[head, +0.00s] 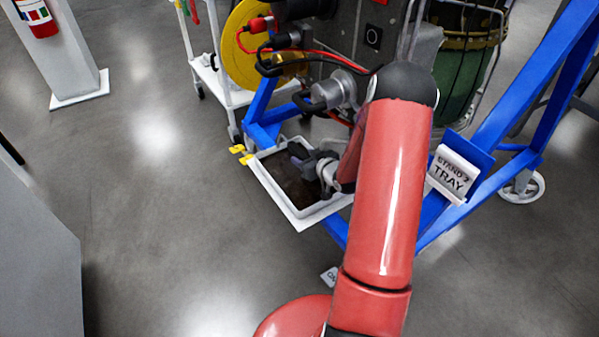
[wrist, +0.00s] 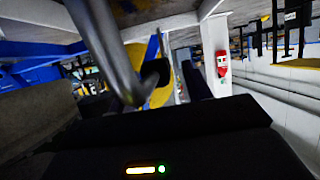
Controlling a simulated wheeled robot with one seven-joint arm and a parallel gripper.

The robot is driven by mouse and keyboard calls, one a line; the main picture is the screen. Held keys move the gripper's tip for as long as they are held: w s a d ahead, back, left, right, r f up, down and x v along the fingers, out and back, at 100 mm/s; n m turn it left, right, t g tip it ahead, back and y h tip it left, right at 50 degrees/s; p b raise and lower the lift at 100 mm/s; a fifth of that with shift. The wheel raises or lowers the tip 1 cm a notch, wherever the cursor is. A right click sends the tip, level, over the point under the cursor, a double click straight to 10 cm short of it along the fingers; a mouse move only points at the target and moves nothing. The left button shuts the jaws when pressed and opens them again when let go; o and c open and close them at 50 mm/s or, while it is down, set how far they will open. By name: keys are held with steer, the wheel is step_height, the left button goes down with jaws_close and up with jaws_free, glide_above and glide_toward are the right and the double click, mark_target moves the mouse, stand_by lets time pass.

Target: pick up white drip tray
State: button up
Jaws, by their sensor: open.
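The white drip tray (head: 262,182) is a shallow square pan with a raised white rim and a dark brown inside. It sits low beside the blue stand frame in the head view. My gripper (head: 297,152) is over the tray's inside, and my red arm comes in from the right and hides the tray's right side. The jaws are open, with nothing seen between them. In the wrist view a blurred grey metal bar (wrist: 105,50) crosses close to the camera. I cannot tell whether the gripper touches the tray.
The blue stand (head: 502,100) with a "STAND 2 TRAY" sign (head: 453,174) rises at the right. Hoses and a grey cylinder (head: 335,90) hang above the tray. A white cart (head: 205,72) stands behind.

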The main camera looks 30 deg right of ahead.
mark_target(302, 153)
steer(key=w, duration=0.2)
steer(key=shift+w+a, duration=0.15)
steer(key=shift+w, duration=0.15)
steer(key=shift+w+f, duration=0.2)
steer(key=shift+w, duration=0.1)
steer(key=shift+c, duration=0.3)
jaws_close()
